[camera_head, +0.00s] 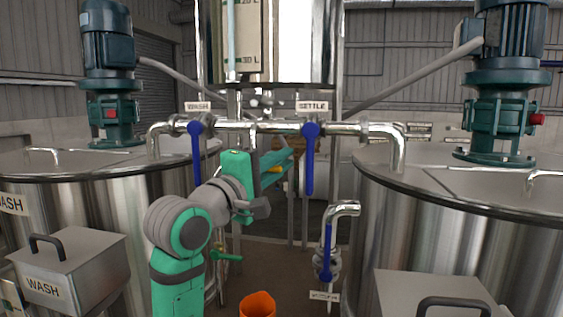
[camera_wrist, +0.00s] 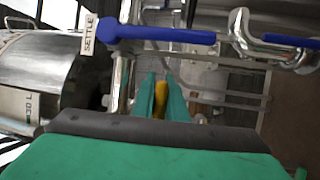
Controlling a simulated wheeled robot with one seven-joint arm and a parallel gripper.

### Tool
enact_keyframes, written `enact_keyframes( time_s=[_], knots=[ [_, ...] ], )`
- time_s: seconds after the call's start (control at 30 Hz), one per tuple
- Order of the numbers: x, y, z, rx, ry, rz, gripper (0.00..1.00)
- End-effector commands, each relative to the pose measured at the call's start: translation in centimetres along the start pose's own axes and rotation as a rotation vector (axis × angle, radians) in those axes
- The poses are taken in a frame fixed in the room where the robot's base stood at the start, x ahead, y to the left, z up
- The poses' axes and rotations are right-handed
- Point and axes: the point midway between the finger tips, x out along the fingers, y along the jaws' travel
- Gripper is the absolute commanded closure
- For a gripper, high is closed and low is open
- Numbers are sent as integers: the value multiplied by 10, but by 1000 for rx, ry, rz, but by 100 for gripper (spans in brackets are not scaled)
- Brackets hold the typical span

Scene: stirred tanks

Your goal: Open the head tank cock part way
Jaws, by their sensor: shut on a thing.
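My gripper (camera_head: 280,161) reaches away from me under the pipe, between two hanging blue levers. In the wrist view its two green fingers (camera_wrist: 164,84) are closed on a narrow yellow piece (camera_wrist: 161,97), which looks like a cock handle. A bit of the yellow piece (camera_head: 274,170) also shows at the fingers in the head view. Its valve body and angle are mostly hidden by my fingers and arm. The steel head tank (camera_head: 300,45) stands above, behind the pipe.
Blue levers labelled WASH (camera_head: 196,155) and SETTLE (camera_head: 310,165) hang either side of my arm. The SETTLE lever (camera_wrist: 165,34) crosses the wrist view close to my fingers. A third blue lever (camera_head: 327,250), a green handle (camera_head: 228,256) and an orange container (camera_head: 257,305) are lower.

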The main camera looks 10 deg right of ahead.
Motion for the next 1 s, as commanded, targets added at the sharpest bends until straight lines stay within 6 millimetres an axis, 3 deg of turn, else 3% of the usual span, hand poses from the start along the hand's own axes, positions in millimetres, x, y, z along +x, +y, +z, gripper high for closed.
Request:
enact_keyframes(
  time_s=[0.5,0.9,0.93,1.0],
  knots=[
    [-5,-22,-1,346,-74,-145,100],
    [-6,-24,-1,382,-82,-159,100],
    [-6,-24,-1,382,-81,-159,83],
    [-6,-24,-1,382,-81,-159,69]
  ],
)
